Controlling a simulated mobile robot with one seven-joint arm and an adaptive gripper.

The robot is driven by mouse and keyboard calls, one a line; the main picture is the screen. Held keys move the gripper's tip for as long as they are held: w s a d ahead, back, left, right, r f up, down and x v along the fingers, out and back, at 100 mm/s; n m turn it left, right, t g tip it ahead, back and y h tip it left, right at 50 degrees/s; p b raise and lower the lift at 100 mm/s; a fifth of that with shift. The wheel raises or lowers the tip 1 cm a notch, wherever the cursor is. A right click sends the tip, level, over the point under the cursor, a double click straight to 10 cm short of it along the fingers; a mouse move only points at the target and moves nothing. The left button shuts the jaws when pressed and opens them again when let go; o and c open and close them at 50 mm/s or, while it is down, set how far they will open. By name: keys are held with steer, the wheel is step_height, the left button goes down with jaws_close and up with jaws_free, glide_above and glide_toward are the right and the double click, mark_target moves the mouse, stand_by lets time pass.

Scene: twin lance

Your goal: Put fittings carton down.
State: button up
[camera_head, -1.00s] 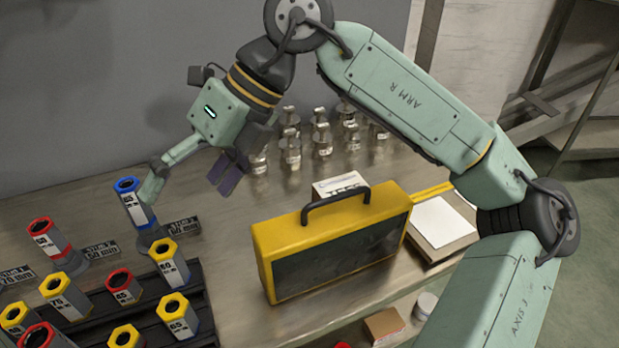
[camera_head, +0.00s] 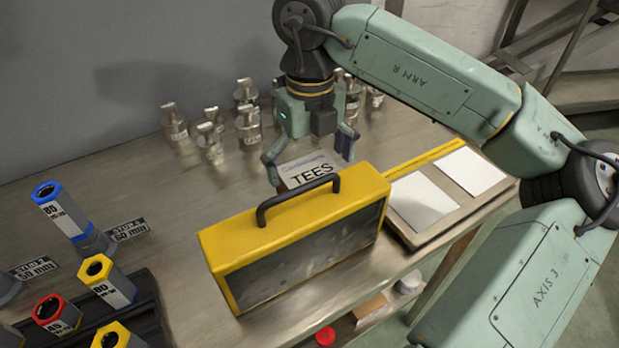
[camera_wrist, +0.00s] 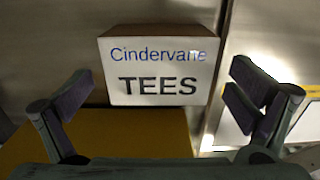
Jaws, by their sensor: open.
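The fittings carton (camera_head: 306,172) is a small brown box with a white label reading "TEES", standing behind the yellow case on the bench. In the wrist view the carton (camera_wrist: 158,68) faces me with "Cindervane TEES" on its label. My gripper (camera_head: 310,158) is open, with one finger on either side of the carton in the head view. In the wrist view the fingers of my gripper (camera_wrist: 160,105) are spread wide, with visible gaps to the carton's sides. The carton's lower part is hidden behind the case in the head view.
The yellow case (camera_head: 290,222) with a black handle stands upright close in front of the carton. Several metal fittings (camera_head: 210,140) stand behind and left. A board with white sheets (camera_head: 425,200) lies right. Hex-topped cylinders (camera_head: 62,212) stand left. Bare bench lies between cylinders and case.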

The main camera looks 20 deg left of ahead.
mark_target(309, 169)
steer(key=shift+f, duration=1.8)
steer(key=shift+c, duration=0.6)
steer(key=shift+r, duration=0.1)
steer(key=c, duration=1.3)
